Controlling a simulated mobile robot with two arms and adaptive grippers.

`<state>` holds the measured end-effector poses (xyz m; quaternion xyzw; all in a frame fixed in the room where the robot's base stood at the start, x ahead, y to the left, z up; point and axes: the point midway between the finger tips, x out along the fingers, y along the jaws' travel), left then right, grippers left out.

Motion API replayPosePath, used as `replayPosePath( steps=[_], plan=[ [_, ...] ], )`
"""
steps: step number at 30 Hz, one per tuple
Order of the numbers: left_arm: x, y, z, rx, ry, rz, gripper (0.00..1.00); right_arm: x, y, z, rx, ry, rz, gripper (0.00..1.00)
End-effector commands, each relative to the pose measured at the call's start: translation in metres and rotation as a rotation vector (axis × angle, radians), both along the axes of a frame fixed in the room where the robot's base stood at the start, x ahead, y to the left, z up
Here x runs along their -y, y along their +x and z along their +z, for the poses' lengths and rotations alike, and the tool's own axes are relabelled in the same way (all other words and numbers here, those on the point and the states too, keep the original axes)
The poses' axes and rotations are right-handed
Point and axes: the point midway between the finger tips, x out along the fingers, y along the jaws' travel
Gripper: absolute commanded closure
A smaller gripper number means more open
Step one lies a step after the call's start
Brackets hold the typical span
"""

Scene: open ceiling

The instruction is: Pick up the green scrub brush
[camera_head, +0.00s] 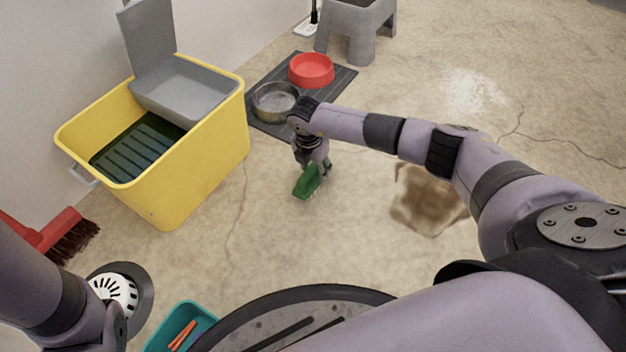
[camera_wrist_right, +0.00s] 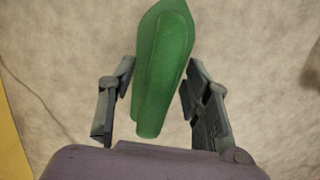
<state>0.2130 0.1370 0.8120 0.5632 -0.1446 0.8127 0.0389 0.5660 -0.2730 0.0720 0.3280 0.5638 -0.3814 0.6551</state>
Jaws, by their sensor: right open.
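The green scrub brush (camera_head: 307,183) is on the concrete floor in the head view, to the right of the yellow bucket. Its pale bristles show at its lower edge. My right gripper (camera_head: 327,168) is right at the brush, above its far end. In the right wrist view the green brush (camera_wrist_right: 163,65) lies between the two spread fingers of my right gripper (camera_wrist_right: 160,105), with a gap visible on each side. The fingers are open. My left arm shows at the lower left of the head view, but its gripper's fingers are not visible.
A yellow mop bucket (camera_head: 178,205) with a grey wringer stands left of the brush. A grey mat (camera_head: 338,80) holds a metal bowl (camera_head: 275,101) and a red bowl (camera_head: 311,68). A grey stool (camera_head: 352,32) stands behind. A brown stain (camera_head: 428,200) marks the open floor to the right.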

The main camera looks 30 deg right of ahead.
Motion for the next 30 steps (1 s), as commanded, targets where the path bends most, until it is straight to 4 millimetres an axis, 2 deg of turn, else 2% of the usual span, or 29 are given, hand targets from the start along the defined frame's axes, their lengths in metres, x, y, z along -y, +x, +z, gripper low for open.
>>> replayPosePath(
  steps=[4, 24, 30],
  plan=[
    [0.0, 0.0, 0.0015, 0.0, 0.0, 0.0, 0.61, -0.0003, 0.0002, 0.0017, 0.0, 0.0, 0.0, 0.56],
    [-0.0002, 0.0003, 0.0015, -0.001, 0.0, 0.001, 0.61, -0.0003, -0.0001, 0.0014, 0.0, 0.0, 0.0, 1.0],
    [-0.0001, 0.0002, 0.0016, -0.001, 0.0, 0.001, 0.61, -0.0005, 0.0001, 0.0017, 0.0, 0.0, 0.0, 1.0]
  ],
)
